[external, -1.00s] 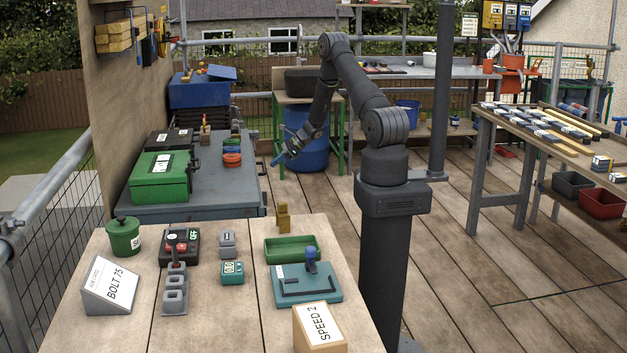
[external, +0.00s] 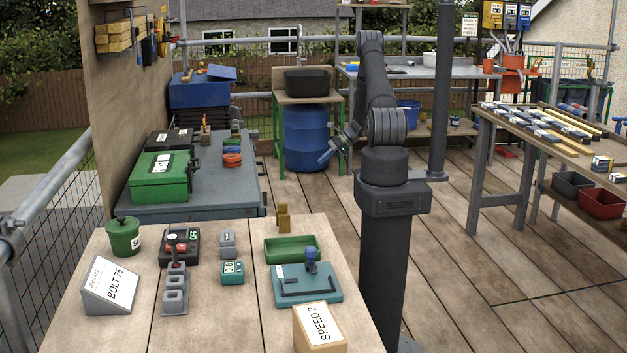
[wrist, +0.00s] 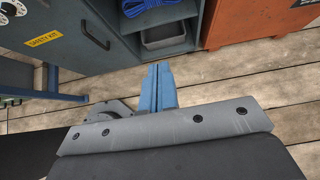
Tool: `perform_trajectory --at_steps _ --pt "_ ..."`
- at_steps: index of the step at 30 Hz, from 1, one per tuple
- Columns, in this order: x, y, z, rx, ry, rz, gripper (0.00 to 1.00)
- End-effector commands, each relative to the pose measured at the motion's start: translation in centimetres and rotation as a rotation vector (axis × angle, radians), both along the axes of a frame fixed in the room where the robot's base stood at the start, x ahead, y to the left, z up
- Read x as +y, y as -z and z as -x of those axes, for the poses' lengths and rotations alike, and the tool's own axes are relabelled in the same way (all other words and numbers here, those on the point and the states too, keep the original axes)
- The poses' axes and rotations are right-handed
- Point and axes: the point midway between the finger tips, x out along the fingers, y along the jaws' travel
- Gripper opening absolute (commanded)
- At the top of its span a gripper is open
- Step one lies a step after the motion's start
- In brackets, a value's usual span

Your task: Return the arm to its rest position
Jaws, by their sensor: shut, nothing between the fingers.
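My gripper (external: 326,157) hangs in the open air in the external view, in front of the blue barrel (external: 306,130) and left of my column. It points down and to the left. In the wrist view my two blue fingers (wrist: 162,86) are pressed together with nothing between them. My arm rises from the column and folds at the raised elbow, with the forearm mostly behind the upper arm.
A grey bench with a green case (external: 160,177) stands at the left. The front table holds a green tray (external: 291,250) and a teal board (external: 318,290). A tile table (external: 548,140) stands right. In the wrist view a grey cabinet (wrist: 85,30) and orange box (wrist: 250,25) stand ahead.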

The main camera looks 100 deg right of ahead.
Motion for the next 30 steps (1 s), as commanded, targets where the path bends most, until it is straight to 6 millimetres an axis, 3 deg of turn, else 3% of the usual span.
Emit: perform_trajectory --at_steps 8,12,18,28,30 --pt "-0.1 0.7 5.5 -0.001 0.004 -0.002 0.0" --pt "-0.2 -0.7 7.2 0.0 0.002 0.003 0.0" --pt "-0.1 -1.8 8.4 -0.001 0.001 0.001 0.0" --pt "-0.1 -2.0 8.6 -0.001 0.0 0.0 0.0" --pt "-0.1 -2.0 8.6 -0.001 0.0 0.0 0.12"
